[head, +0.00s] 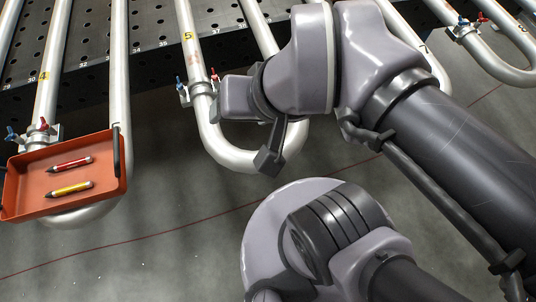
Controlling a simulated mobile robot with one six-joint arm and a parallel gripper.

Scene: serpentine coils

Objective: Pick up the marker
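Two markers lie in an orange tray (18,205) at the left of the head view. The red marker (70,164) lies on the farther side of the tray floor. The yellow marker (70,188) lies nearer, roughly parallel to the red one, and the two are apart. My gripper (270,160) is well to the right of the tray, in front of the pipe bend. Only a dark, finger-like part of it shows below my wrist, so its opening is hidden. I see nothing held in it.
The tray sits over a silver pipe bend (75,218), with a dark handle (116,155) on its right side. Another pipe bend (215,140) with red and blue valves stands between the tray and my gripper. A dark perforated panel (150,45) lies behind. The grey floor (160,235) is open.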

